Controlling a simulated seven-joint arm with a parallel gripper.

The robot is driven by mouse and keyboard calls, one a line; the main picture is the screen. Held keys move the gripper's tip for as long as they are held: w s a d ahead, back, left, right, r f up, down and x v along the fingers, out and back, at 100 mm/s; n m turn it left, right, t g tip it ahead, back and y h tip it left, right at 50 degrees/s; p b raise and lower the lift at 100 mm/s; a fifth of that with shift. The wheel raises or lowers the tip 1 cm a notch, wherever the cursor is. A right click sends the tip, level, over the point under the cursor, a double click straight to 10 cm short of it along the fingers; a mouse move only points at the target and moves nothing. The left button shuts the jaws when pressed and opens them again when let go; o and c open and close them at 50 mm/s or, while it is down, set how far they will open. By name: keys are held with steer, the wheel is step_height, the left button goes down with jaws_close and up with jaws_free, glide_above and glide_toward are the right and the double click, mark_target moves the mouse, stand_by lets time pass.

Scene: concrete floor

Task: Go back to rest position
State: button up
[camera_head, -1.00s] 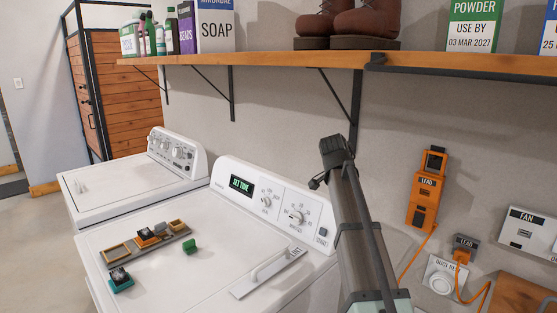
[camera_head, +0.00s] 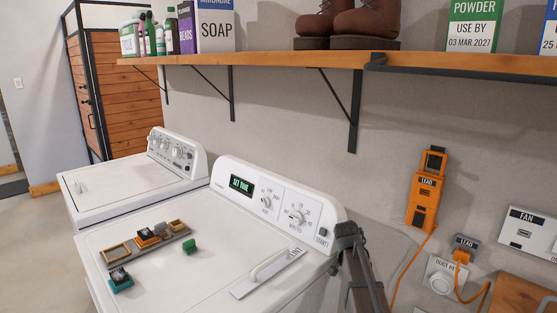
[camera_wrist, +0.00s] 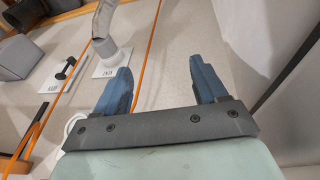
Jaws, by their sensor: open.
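My gripper (camera_wrist: 160,72) is open in the wrist view. Its two blue fingers stand apart with nothing between them. Behind them I see a grey wall, a white plate (camera_wrist: 120,62) with a pale pipe meeting it, and an orange cord (camera_wrist: 151,50). In the head view, part of my arm shows at the lower right, beside the dryer's right end. The gripper's fingers cannot be made out in that view.
A white dryer (camera_head: 150,225) carries small parts on a tray and a green piece (camera_head: 190,246). A wooden shelf (camera_head: 280,59) with boots and boxes runs above. An orange lead box (camera_head: 425,190), a duct plate (camera_head: 440,275) and a fan box (camera_head: 527,231) are on the wall.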

steer(key=s+a+f+n+g+y, duration=0.1)
steer(key=s+a+f+n+g, duration=0.15)
steer(key=s+f, duration=0.9)
steer(key=s+a+f+n+g+y, duration=0.1)
steer(key=s+a+f+n, duration=0.15)
steer(key=s+f, duration=0.9)
steer(key=s+a+f+n+g+y, duration=0.1)
steer(key=s+a+f+n+g, duration=0.1)
steer(key=s+f, duration=0.7)
steer(key=s+a+f+n+g, duration=0.2)
steer(key=s+f, duration=0.7)
steer(key=s, duration=0.7)
steer(key=shift+s+a+f+y, duration=0.2)
steer(key=shift+s+y, duration=0.1)
steer(key=shift+y, duration=0.1)
steer(key=shift+o, duration=0.4)
